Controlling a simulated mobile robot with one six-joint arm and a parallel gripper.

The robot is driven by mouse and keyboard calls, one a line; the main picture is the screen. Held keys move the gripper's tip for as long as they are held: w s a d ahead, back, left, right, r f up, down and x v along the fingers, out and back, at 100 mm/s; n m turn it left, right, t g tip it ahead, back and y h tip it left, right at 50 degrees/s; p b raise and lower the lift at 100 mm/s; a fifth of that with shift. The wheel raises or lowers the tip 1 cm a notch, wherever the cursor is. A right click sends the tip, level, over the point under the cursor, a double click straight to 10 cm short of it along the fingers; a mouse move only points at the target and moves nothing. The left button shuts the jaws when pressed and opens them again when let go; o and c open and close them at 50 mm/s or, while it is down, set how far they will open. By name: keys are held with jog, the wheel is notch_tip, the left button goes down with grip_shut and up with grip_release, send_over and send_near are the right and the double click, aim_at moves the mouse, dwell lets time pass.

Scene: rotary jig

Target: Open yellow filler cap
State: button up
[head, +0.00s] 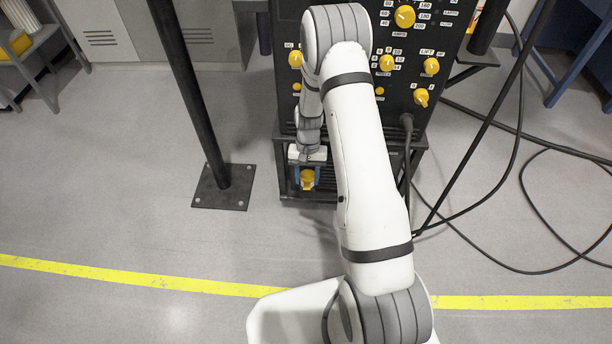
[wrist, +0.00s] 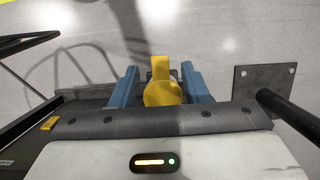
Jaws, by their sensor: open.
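The yellow filler cap (head: 307,180) shows low on the front of the black machine in the head view. In the wrist view the cap (wrist: 163,94) has a round body with a flat tab pointing up in the picture. My gripper (head: 307,172) is open, with one blue finger on each side of the cap. The wrist view also shows my gripper (wrist: 159,76) with the cap between its fingers and a narrow gap on each side. I cannot tell how deep the fingers reach along the cap.
The black machine (head: 397,112) carries several yellow knobs above. A black post on a bolted base plate (head: 208,188) stands to the left, and the plate (wrist: 264,82) shows at right in the wrist view. Black cables (head: 500,262) lie at right. Floor at left front is clear.

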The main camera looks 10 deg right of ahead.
aim_at(307, 184)
notch_tip(307, 184, up, 10)
jog(key=p, duration=0.3)
dwell(0.7)
